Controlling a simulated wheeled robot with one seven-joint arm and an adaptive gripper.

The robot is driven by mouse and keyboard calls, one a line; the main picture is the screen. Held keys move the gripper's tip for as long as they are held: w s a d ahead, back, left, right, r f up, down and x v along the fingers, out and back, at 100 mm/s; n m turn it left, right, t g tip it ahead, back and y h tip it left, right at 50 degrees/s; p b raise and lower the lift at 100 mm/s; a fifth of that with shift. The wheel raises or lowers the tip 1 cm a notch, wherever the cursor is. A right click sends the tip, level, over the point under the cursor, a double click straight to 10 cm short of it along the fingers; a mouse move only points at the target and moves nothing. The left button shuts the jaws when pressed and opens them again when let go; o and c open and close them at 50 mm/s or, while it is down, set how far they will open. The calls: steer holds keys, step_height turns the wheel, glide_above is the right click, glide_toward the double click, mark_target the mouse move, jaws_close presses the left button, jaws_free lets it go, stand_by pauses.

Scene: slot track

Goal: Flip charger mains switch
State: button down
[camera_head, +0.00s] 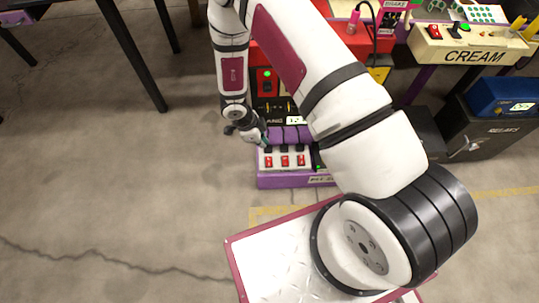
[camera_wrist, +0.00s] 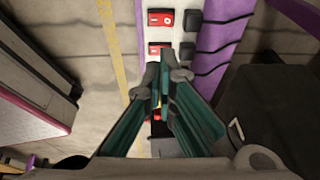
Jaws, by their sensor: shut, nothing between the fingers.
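A low purple unit (camera_head: 265,182) with a white switch panel stands on the floor. Its red rocker switches (camera_head: 285,161) sit in a row, with black parts behind them. Which one is the charger mains switch I cannot tell. My gripper (camera_head: 262,142) is shut and empty, over the left end of this unit. In the wrist view my shut fingertips (camera_wrist: 167,76) are over the switch row, near a red switch (camera_wrist: 159,47). Another red switch (camera_wrist: 160,18) shows clear of the fingers. The fingers partly hide the panel below; contact cannot be told.
Behind the panel stands a red box (camera_head: 266,86) with a green light, and a black socket panel. A cream unit (camera_head: 472,56) marked CREAM and a dark cabinet (camera_head: 490,125) with a blue box (camera_head: 505,97) stand at right.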

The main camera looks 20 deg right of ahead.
steer(key=b, duration=0.6)
glide_toward(271, 159)
steer(key=x, duration=0.5)
steer(key=shift+s+d+f, duration=0.15)
steer(key=shift+s+d, duration=0.1)
steer(key=shift+s, duration=0.15)
steer(key=shift+w+f+b, duration=0.15)
steer(key=shift+f+b, duration=0.15)
steer(key=shift+f, duration=0.2)
steer(key=shift+w+d+f, duration=0.2)
steer(key=shift+w+f, duration=0.05)
steer(key=shift+f, duration=0.15)
steer(key=shift+a, duration=0.1)
steer(key=shift+s, duration=0.1)
steer(key=shift+s+a, duration=0.2)
steer(key=shift+s, duration=0.55)
steer(key=shift+r, duration=0.15)
